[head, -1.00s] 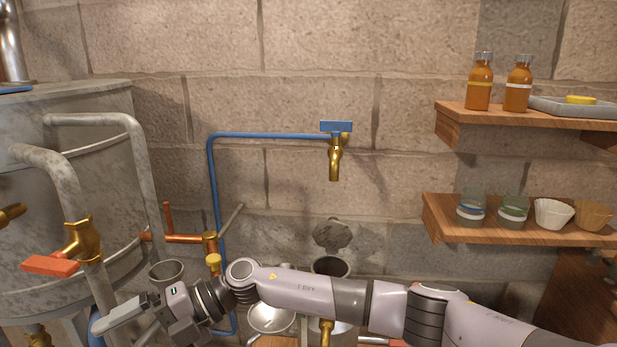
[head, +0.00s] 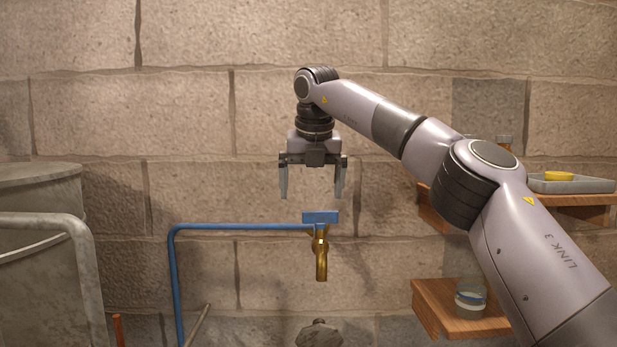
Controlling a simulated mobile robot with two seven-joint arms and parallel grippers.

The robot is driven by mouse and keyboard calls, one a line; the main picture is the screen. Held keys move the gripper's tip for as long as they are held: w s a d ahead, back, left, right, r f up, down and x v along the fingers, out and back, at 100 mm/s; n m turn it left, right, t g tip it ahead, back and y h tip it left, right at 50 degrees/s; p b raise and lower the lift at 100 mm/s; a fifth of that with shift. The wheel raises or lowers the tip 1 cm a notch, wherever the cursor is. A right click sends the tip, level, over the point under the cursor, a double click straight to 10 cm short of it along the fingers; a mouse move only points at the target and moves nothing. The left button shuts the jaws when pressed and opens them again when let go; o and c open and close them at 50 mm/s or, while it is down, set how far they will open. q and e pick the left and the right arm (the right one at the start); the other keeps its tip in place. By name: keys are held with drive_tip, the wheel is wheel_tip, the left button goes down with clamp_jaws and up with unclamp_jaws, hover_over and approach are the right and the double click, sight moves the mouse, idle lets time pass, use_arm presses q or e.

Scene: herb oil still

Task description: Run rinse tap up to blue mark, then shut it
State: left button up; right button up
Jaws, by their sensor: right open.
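The rinse tap (head: 321,258) is a brass spout on the stone wall, fed by a blue pipe (head: 240,227) from the left. Its blue handle (head: 320,217) lies crosswise, level with the wall. No water shows at the spout. My right gripper (head: 313,192) is open and empty, pointing down, with its two fingertips a little above the blue handle and to either side of it. It does not appear to touch the handle. No blue mark and no vessel under the tap are in view. My left gripper is not in view.
A grey metal vessel (head: 40,200) with a thick bent pipe (head: 85,262) stands at the left. Wooden shelves are at the right, with a tray (head: 570,184) on the upper one and a jar (head: 470,300) on the lower one. My right arm covers part of them.

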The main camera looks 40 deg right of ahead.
sight(321, 212)
drive_tip(key=shift+m, duration=0.3)
drive_tip(key=shift+w+d+f, duration=0.2)
drive_tip(key=shift+d+f, duration=0.4)
drive_tip(key=shift+f, duration=0.2)
drive_tip(key=shift+w+d+f, duration=0.15)
drive_tip(key=shift+d+f, duration=0.45)
drive_tip(key=shift+f, duration=0.2)
drive_tip(key=shift+w+d+f, duration=0.2)
drive_tip(key=shift+d+f, duration=0.4)
drive_tip(key=shift+f, duration=0.2)
drive_tip(key=c, duration=0.9)
drive_tip(key=shift+c, duration=0.2)
